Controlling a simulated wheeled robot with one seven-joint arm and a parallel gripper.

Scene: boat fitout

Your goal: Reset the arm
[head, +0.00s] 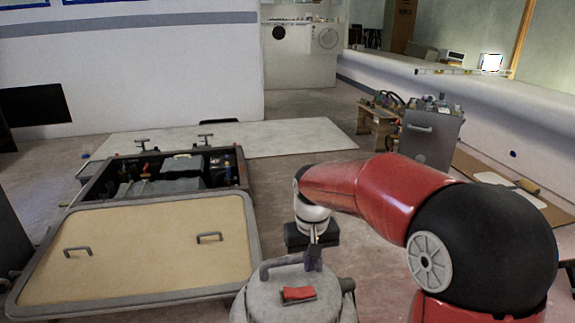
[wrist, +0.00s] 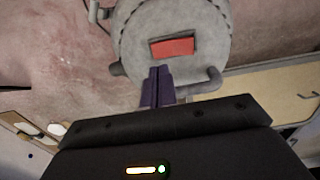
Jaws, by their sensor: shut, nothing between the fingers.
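My red arm reaches from the right in the head view and bends down to my gripper (head: 313,258). My gripper's dark purple fingers are together and empty. They also show in the wrist view (wrist: 158,72), in front of a round grey canister lid (wrist: 140,50). In the head view the grey canister (head: 260,305) stands just below and in front of the gripper. A red patch (head: 298,294) lies on its top and a curved handle (head: 280,265) rises by the fingers. I cannot tell whether the fingers touch the lid.
A hatch panel (head: 140,250) with two handles lies at left, before an open compartment (head: 180,172) full of equipment. A pale board (head: 280,135) lies behind. A grey case (head: 430,137) and a wooden stool (head: 376,122) stand at back right.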

